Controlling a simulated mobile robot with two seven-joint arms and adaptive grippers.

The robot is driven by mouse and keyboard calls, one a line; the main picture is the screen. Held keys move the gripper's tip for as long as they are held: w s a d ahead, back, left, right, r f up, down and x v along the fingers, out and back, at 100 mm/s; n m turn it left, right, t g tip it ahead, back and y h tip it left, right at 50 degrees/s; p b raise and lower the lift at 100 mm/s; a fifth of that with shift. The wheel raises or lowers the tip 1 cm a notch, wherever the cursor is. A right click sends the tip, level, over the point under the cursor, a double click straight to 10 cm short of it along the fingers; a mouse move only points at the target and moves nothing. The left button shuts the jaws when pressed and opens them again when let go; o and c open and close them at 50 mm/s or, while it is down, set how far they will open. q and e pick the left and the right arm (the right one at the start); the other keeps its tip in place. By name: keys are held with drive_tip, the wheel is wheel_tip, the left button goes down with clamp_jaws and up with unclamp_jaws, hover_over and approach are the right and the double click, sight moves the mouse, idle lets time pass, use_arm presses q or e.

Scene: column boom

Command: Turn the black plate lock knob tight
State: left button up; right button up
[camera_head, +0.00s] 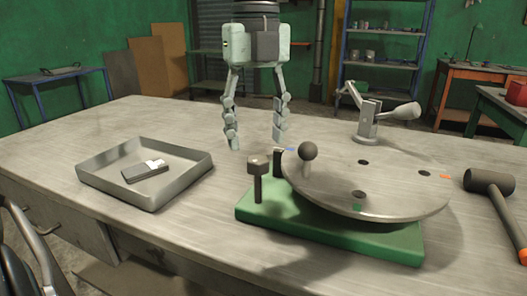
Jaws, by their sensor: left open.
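A black knob (258,164) with a blocky head stands upright on a dark post at the left corner of a green base (330,232). A round steel plate (385,182) with several holes sits on this base. A dark ball handle (308,151) on a short stem rises from the plate's left part. Whether the knob is tight cannot be seen.
A grey tray (180,186) holding a small dark block (145,172) lies at the left. A black-headed mallet (489,182) lies at the right edge. A grey lever device (368,128) stands behind the plate. The tabletop between tray and base is clear.

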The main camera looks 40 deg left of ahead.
sight(258, 158)
use_arm(q)
drive_tip(key=shift+f, duration=2.15)
drive_tip(key=shift+d, duration=0.1)
drive_tip(key=shift+c, duration=0.5)
drive_tip(key=c, duration=1.1)
drive_tip(key=shift+o, duration=0.2)
